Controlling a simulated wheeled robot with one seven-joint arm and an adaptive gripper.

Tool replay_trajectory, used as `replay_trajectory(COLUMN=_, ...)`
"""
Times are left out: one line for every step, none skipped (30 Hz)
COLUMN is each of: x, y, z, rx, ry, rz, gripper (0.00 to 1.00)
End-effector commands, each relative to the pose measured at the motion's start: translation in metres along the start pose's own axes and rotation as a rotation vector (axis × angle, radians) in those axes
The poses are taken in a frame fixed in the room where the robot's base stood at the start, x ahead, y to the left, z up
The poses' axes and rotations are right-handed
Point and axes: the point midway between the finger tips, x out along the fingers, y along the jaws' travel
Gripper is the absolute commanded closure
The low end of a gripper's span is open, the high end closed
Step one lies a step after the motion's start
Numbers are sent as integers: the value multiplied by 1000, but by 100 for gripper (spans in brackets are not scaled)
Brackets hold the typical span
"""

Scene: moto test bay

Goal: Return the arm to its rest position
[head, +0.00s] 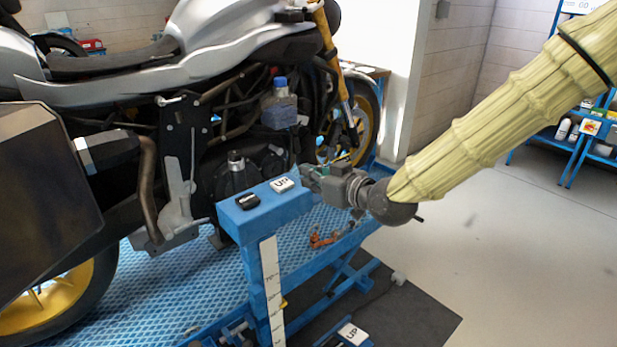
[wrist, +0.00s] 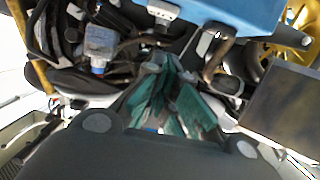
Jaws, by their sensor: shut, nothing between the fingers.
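My arm, in a ribbed pale yellow sleeve, reaches in from the upper right in the head view. My gripper (head: 312,178) is at its end, beside the right end of a blue post top and close to a white switch marked UP (head: 282,185). I cannot tell whether they touch. In the wrist view my gripper (wrist: 170,108) shows green finger pads, shut with nothing held. The white switch (wrist: 163,10) is at the top edge there, apart from the fingers in the picture.
The blue post (head: 262,215) also carries a black switch (head: 247,201). A silver motorcycle (head: 190,60) stands on a blue lift platform (head: 185,275). A blue-capped bottle (head: 280,108) sits by the motorcycle. Open grey floor (head: 510,240) lies right, with blue shelving (head: 572,145) behind.

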Motion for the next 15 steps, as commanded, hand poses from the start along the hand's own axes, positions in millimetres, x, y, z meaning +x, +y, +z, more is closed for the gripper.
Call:
replay_trajectory(x=0, y=0, z=0, rx=0, ry=0, rz=0, gripper=100)
replay_trajectory(x=0, y=0, z=0, rx=0, ry=0, rz=0, gripper=100)
replay_trajectory(x=0, y=0, z=0, rx=0, ry=0, rz=0, gripper=100)
replay_trajectory(x=0, y=0, z=0, rx=0, ry=0, rz=0, gripper=100)
replay_trajectory(x=0, y=0, z=0, rx=0, ry=0, rz=0, gripper=100)
replay_trajectory(x=0, y=0, z=0, rx=0, ry=0, rz=0, gripper=100)
replay_trajectory(x=0, y=0, z=0, rx=0, ry=0, rz=0, gripper=100)
replay_trajectory(x=0, y=0, z=0, rx=0, ry=0, rz=0, gripper=100)
replay_trajectory(x=0, y=0, z=0, rx=0, ry=0, rz=0, gripper=100)
replay_trajectory(x=0, y=0, z=0, rx=0, ry=0, rz=0, gripper=100)
replay_trajectory(x=0, y=0, z=0, rx=0, ry=0, rz=0, gripper=100)
replay_trajectory(x=0, y=0, z=1, rx=1, ry=-2, rz=0, gripper=100)
replay_trajectory(x=1, y=0, z=3, rx=3, ry=-5, rz=0, gripper=100)
replay_trajectory(x=1, y=0, z=7, rx=7, ry=-11, rz=1, gripper=100)
replay_trajectory(x=2, y=0, z=15, rx=15, ry=-24, rz=3, gripper=100)
